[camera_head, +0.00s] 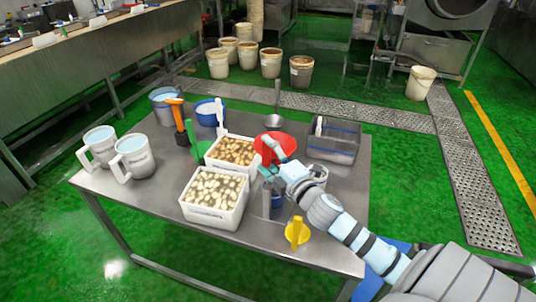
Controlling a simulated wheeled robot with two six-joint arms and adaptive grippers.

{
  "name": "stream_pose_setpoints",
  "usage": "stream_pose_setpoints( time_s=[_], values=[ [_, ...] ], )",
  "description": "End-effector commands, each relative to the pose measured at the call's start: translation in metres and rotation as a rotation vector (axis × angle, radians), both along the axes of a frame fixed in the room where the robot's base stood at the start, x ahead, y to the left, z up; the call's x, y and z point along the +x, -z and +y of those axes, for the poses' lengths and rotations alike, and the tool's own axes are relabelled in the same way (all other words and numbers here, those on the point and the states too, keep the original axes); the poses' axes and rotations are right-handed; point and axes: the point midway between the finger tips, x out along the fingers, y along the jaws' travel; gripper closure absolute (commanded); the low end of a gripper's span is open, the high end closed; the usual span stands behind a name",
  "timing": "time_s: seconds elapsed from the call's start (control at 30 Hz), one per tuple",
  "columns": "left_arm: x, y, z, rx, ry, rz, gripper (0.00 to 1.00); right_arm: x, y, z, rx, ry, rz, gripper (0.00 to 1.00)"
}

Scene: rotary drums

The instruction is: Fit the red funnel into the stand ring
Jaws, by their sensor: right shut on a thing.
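The red funnel (287,141) is above the right part of the steel table, beside the back white crate. My right gripper (271,150) reaches in from the lower right and is shut on the funnel, covering part of it. I cannot tell whether the funnel touches anything beneath it. A slim grey upright (267,198) stands below the funnel in the picture. I cannot make out the stand ring clearly; my arm and the funnel hide much of that area. My left gripper is not in view.
White crates of pale pieces, one in front (213,217) and one behind (220,163), stand left of the funnel. A grey bin (334,153) is behind right. A yellow object (297,232) sits near the front edge. White jugs (134,168) stand at left.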

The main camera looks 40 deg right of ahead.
Motion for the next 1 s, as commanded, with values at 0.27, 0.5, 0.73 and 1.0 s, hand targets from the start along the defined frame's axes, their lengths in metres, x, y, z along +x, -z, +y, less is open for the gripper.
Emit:
stream_pose_setpoints(
  time_s=[0.27,0.5,0.73,1.0],
  values=[
    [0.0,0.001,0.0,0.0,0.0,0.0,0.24,0.0,0.001,0.0,0.0,0.0,0.0,0.69],
    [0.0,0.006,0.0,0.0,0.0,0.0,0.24,0.0,0.008,0.0,-0.001,0.0,0.0,0.69],
    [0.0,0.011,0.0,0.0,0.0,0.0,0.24,0.0,0.013,0.0,-0.001,0.001,0.0,0.69],
    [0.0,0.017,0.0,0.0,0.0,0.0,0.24,0.0,0.02,0.0,0.0,0.001,0.0,0.69]
  ],
)
